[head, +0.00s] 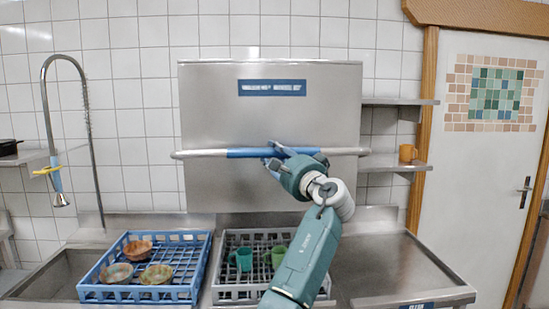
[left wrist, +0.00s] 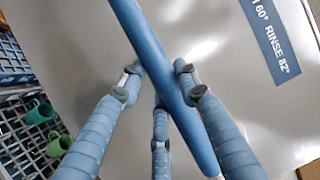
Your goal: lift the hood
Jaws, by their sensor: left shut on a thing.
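The hood (head: 220,105) is a large brushed steel box front with a blue label at the top. In the head view its lower edge reaches down to about the worktop. A horizontal bar handle (head: 210,153) with a blue middle grip runs across its front. My left gripper (head: 277,159) is shut on the blue grip, right of its middle. In the left wrist view the blue bar (left wrist: 203,128) passes between my fingers (left wrist: 156,80), and the label shows at upper right. My right gripper is not in view.
A blue rack (head: 202,268) with several bowls and a grey rack (head: 222,270) with green mugs stand in front of the hood. A tap (head: 45,95) hangs at left. Shelves (head: 400,167), one with an orange mug, are at right. The right worktop (head: 400,262) is clear.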

